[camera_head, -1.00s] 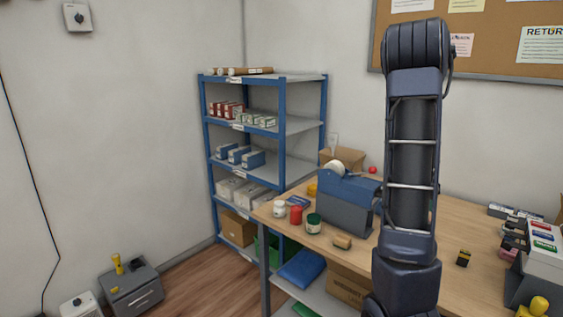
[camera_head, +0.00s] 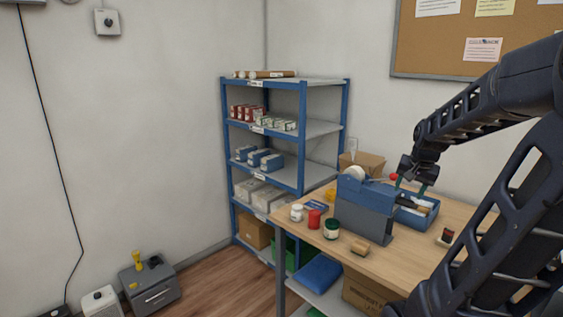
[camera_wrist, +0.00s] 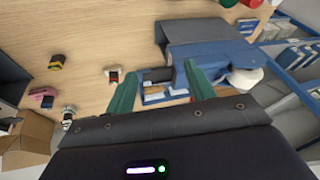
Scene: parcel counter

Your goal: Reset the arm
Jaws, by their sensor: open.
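My gripper (camera_head: 410,188) is on the counter's far side, above a blue tray (camera_head: 430,219) beside the blue-and-grey tape dispenser (camera_head: 366,207). In the wrist view its two green fingers (camera_wrist: 162,88) stand apart with a clear gap. I see nothing held. My arm is bent and reaches in from the right of the head view, hiding the counter's right part.
A blue shelf rack (camera_head: 304,140) stands behind. Small stamps (camera_wrist: 55,62) lie on open wood.

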